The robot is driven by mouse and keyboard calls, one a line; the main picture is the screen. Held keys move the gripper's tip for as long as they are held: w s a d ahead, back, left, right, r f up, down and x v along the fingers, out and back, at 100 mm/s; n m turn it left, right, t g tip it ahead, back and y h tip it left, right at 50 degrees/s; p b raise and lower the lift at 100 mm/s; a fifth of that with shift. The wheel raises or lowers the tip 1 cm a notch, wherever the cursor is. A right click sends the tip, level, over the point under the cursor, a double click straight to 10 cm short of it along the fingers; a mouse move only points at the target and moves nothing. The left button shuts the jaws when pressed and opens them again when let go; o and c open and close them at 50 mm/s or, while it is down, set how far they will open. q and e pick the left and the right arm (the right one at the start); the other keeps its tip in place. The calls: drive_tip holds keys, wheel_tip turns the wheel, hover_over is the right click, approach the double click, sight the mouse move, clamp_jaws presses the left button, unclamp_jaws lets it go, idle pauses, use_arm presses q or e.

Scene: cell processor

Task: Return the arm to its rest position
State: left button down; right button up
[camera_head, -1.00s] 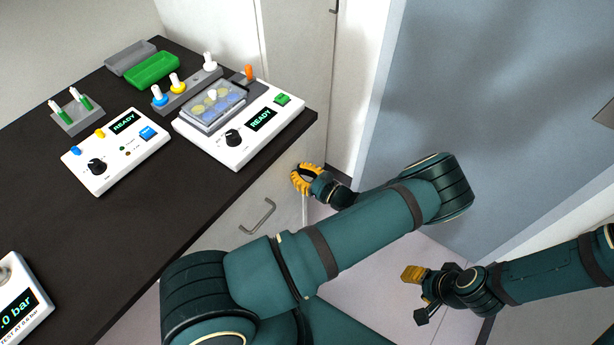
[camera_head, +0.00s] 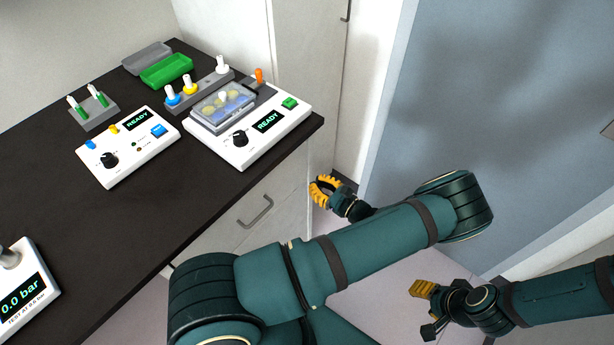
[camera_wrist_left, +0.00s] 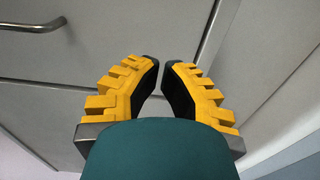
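My left gripper (camera_head: 322,190) hangs beside the front of the dark-topped cabinet, below the bench edge and to the right of a drawer handle. In the left wrist view its two yellow-padded fingers (camera_wrist_left: 162,66) lean toward each other, with a narrow gap between their tips and nothing held. My left arm (camera_head: 370,245) is bent, with its elbow at the right and the forearm folded back to the cabinet. My right gripper (camera_head: 424,308) is low at the right, over the floor; its fingers look apart and empty.
The dark bench top (camera_head: 150,215) holds a white device with a clear-lidded plate (camera_head: 222,107), a smaller white device (camera_head: 128,148), a green tray (camera_head: 166,70) and a pressure unit (camera_head: 22,290). A drawer handle (camera_head: 256,212) juts from the cabinet. A blue-grey panel (camera_head: 480,100) stands right.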

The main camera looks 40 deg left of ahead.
use_arm(q)
drive_tip(key=d, duration=0.6)
drive_tip(key=shift+s+d, duration=0.25)
drive_tip(key=shift+d, duration=0.15)
drive_tip(key=shift+f, duration=0.1)
drive_tip(key=s+f+n+g+h, duration=0.5)
drive_tip(key=s+f+g+h, duration=0.15)
drive_tip(key=s, duration=0.35)
drive_tip(key=s+d+f+n+h, duration=0.2)
drive_tip(key=s+d+n+h, duration=0.5)
drive_tip(key=h, duration=0.3)
drive_tip(key=w+d+r+n+t+h, duration=0.4)
drive_tip(key=w+r+n+t+h, duration=0.1)
drive_tip(key=w+r+n+t, duration=0.1)
wheel_tip(320, 180, up, 2)
drive_tip(key=n+t, duration=0.1)
drive_tip(key=n, duration=0.1)
drive_tip(key=shift+d+r+n, duration=0.25)
drive_tip(key=shift+n, duration=0.05)
drive_tip(key=shift+a, duration=0.15)
